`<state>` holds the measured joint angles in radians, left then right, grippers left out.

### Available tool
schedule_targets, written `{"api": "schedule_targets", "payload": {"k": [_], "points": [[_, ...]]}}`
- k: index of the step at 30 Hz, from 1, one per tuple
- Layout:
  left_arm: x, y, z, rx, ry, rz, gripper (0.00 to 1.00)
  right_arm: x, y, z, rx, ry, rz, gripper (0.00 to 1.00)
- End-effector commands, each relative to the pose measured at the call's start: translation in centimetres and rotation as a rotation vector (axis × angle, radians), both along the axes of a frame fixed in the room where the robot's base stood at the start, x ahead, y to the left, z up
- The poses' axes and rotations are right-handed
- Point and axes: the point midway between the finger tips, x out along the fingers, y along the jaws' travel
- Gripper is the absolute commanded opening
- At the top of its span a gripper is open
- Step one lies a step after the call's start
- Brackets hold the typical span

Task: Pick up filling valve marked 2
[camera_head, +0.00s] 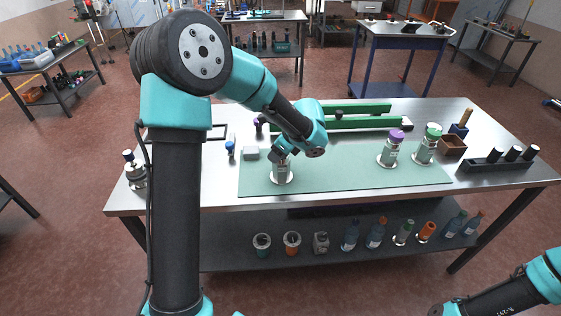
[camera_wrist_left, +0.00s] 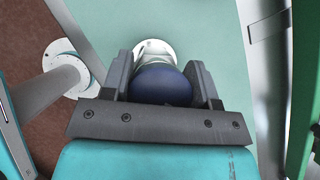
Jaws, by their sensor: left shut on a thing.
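My left gripper (camera_head: 281,158) is over the left part of the green mat (camera_head: 335,178) on the metal table. It is shut on a filling valve (camera_head: 282,174), a metal body with a round base flange, upright at the mat. In the left wrist view its dark blue cap (camera_wrist_left: 163,85) sits between both fingers of the gripper (camera_wrist_left: 163,90). Two similar valves stand on the mat's right side, one purple-capped (camera_head: 390,150) and one green-capped (camera_head: 426,146). No number is legible on any valve. Whether the held valve touches the mat I cannot tell. The right gripper is out of view.
Green rails (camera_head: 345,116) run behind the mat. A wooden box (camera_head: 452,146) and a black rack (camera_head: 497,163) stand at the table's right. A metal fitting (camera_head: 134,170) stands at its left edge. A small grey block (camera_head: 251,153) lies left of the gripper. The mat's middle is clear.

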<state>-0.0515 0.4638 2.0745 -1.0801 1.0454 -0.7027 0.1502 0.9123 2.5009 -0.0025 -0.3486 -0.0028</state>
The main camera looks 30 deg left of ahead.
Motion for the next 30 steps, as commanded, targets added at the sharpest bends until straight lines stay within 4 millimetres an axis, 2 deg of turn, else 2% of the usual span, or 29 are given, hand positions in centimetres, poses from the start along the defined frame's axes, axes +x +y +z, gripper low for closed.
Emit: {"api": "schedule_targets", "payload": {"k": [8, 16, 23, 30], "points": [[0.1, 0.0, 1.1, 0.001, -0.004, 0.000, 0.00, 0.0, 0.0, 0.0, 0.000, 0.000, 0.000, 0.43], [-0.1, -0.1, 3.8, 0.000, -0.004, -0.001, 0.00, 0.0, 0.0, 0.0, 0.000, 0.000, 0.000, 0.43], [-3.4, -2.2, 4.0, 0.000, -0.002, -0.003, 0.00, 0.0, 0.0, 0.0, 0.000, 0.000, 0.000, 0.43], [-8.1, -5.2, 4.6, 0.000, -0.001, -0.005, 0.00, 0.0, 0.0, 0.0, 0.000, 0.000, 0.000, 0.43]]}}
